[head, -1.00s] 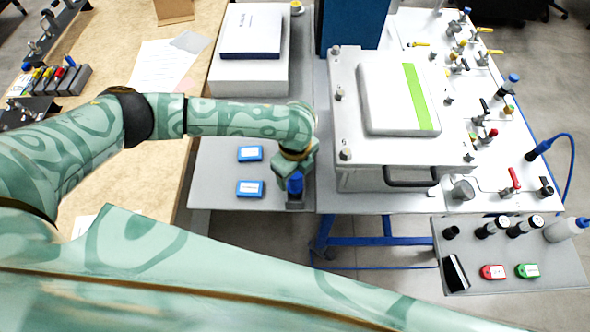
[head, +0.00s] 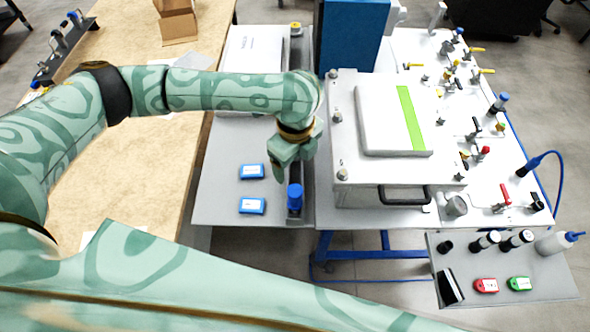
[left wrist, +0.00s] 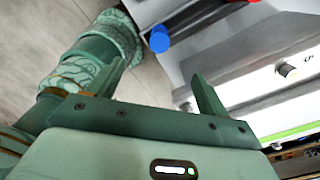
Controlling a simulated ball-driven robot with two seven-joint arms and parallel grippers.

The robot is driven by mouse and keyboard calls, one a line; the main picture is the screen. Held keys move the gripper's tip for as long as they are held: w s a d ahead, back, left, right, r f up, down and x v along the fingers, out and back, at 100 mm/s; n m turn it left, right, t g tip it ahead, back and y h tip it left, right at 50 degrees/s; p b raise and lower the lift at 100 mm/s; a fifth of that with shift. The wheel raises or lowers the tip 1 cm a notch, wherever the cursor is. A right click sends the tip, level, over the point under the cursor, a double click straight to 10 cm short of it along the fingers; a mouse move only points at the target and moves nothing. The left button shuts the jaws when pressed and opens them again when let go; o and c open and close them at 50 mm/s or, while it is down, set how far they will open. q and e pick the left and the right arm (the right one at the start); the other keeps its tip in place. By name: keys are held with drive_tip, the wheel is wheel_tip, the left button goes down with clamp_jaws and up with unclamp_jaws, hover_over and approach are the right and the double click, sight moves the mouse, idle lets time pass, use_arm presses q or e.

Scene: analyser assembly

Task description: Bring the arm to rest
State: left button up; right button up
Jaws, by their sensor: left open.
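My left gripper (head: 287,165) hangs above the grey side table (head: 225,207), up and left of a blue-capped piece (head: 295,198) standing in a dark holder. In the left wrist view my left gripper (left wrist: 158,78) shows two spread fingers with nothing between them. The blue cap (left wrist: 159,39) appears there beyond the fingers, apart from them. My left arm stretches in from the left over the wooden bench. My right gripper is not in view.
Two blue boxes (head: 252,171) (head: 252,205) lie left of the gripper. A white analyser housing (head: 350,180) with a green-striped lid stands close on the right. A grey shelf (head: 520,285) holds red and green boxes and bottles. The wooden bench (head: 140,190) lies under my arm.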

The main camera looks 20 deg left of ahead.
use_arm(q)
wheel_tip(320, 180, up, 2)
idle(0.6)
